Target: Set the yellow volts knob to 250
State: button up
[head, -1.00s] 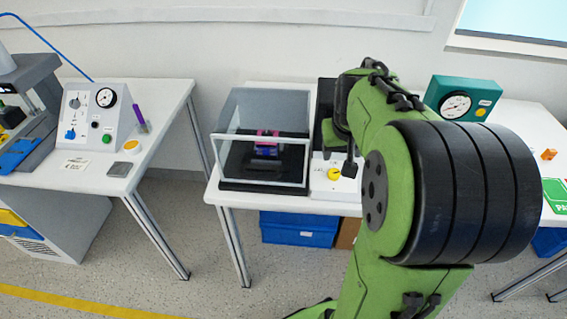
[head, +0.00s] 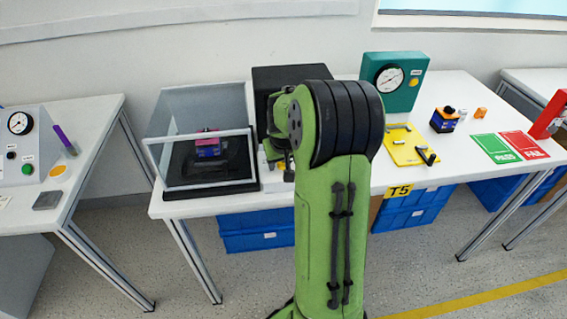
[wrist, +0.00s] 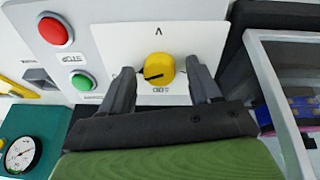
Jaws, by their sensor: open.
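The yellow volts knob (wrist: 159,66) is on a white panel (wrist: 205,40) in the wrist view, with an inverted "V" mark above it. A dark pointer line on the knob runs toward the left and slightly down in that view. The small scale print under it is too small to read. My gripper (wrist: 160,69) is open, with one dark finger on each side of the knob. Gaps show between the fingers and the knob. I cannot tell how deep the fingertips reach. In the head view my green arm hides the gripper and most of the panel.
A red button (wrist: 53,31) and a green button (wrist: 83,81) lie left of the knob in the wrist view. A clear-walled box (head: 250,150) stands close beside the panel. A teal gauge box (head: 405,100) and a yellow plate (head: 398,155) are to the right.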

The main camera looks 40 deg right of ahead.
jog(key=c, duration=1)
